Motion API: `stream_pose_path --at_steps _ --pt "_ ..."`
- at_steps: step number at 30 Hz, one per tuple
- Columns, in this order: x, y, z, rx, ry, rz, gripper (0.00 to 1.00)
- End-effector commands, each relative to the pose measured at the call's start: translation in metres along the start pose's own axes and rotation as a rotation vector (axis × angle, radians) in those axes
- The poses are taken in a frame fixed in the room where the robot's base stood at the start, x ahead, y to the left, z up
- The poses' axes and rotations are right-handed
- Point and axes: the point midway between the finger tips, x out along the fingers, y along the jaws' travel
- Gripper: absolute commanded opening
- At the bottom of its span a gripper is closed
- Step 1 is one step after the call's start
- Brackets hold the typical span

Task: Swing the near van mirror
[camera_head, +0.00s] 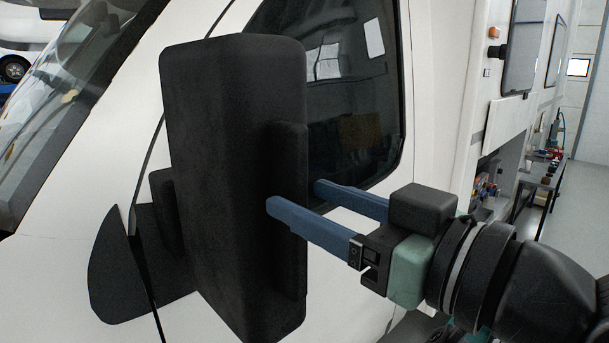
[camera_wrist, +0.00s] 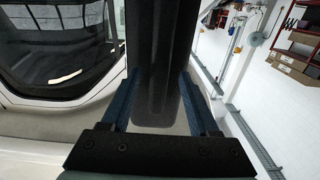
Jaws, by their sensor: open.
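The near van mirror (camera_head: 225,150) is a large black housing standing out from the white van's side on a black mount (camera_head: 160,235). A raised black ridge (camera_head: 290,215) runs down its right edge. My gripper (camera_head: 295,197) has two long blue fingers, one on the near side of this edge and one on the far side. In the wrist view the black mirror (camera_wrist: 160,45) stands between the spread fingers of my gripper (camera_wrist: 158,85). The fingers are open around the edge. Whether either one touches it, I cannot tell.
The white van door (camera_head: 95,110) with its dark side window (camera_head: 355,110) lies close behind the mirror and gripper. A workbench with bottles (camera_head: 545,175) stands further back at the right. The grey floor (camera_head: 590,200) beside it is clear. Red shelving (camera_wrist: 300,45) shows in the wrist view.

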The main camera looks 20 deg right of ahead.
Motion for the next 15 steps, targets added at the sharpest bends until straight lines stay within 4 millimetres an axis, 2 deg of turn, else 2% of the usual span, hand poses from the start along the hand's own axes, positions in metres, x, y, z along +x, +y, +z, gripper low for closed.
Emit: stream_pose_path --at_steps 6,14,15 --pt "0.016 0.0 0.0 0.0 -0.002 0.0 0.61" --pt "0.017 0.0 0.001 0.0 -0.001 0.0 0.61" --pt "0.017 0.0 0.001 0.0 -0.001 0.0 0.56"
